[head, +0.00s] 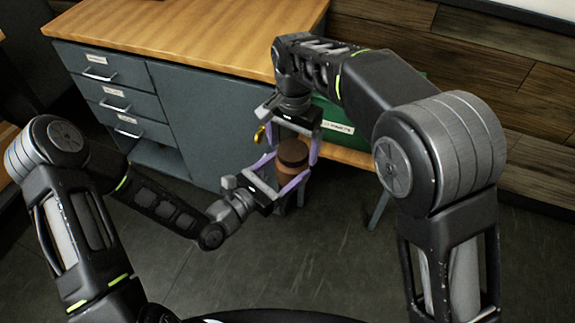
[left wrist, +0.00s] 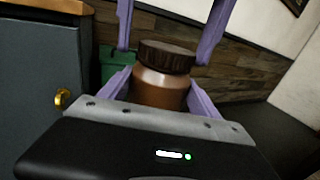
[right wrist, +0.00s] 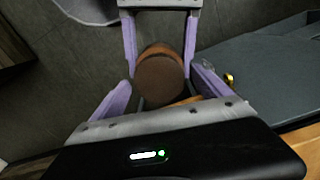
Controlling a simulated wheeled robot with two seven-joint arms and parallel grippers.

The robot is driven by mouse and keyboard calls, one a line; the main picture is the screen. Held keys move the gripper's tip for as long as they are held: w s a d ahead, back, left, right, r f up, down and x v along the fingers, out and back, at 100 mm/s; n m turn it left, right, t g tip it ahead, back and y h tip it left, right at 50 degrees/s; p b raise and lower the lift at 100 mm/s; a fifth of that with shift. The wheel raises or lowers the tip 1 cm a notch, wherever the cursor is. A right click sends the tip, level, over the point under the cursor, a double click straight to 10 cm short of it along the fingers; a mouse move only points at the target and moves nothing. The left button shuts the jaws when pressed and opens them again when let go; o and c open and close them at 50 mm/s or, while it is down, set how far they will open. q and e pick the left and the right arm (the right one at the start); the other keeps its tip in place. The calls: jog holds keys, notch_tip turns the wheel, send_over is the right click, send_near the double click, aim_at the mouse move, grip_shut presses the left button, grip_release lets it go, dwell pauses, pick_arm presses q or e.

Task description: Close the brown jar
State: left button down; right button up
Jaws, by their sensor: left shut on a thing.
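The brown jar (head: 287,174) is upright in the air, with its dark brown lid (head: 292,151) resting on top. The jar body (left wrist: 159,88) and lid (left wrist: 166,57) also show in the left wrist view. My left gripper (head: 290,168) is shut on the jar body from the side. My right gripper (head: 293,155) points down from above, its fingers open on either side of the lid. In the right wrist view the lid's round top (right wrist: 159,82) lies between its fingertips. How tightly the lid sits cannot be told.
A wood-topped grey cabinet (head: 170,95) with several drawers stands behind the grippers. A green box (head: 328,118) sits on a low wooden shelf (head: 350,155) just behind the right gripper. A gold-coloured knob (head: 259,135) is near it. Dark floor (head: 345,265) below is clear.

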pick_arm(q)
jog(key=shift+r, duration=0.1)
pick_arm(e)
jog(key=shift+r, duration=0.1)
notch_tip(320, 180, up, 7)
jog(key=shift+r, duration=0.15)
dwell(0.5)
jog(key=shift+w, duration=0.1)
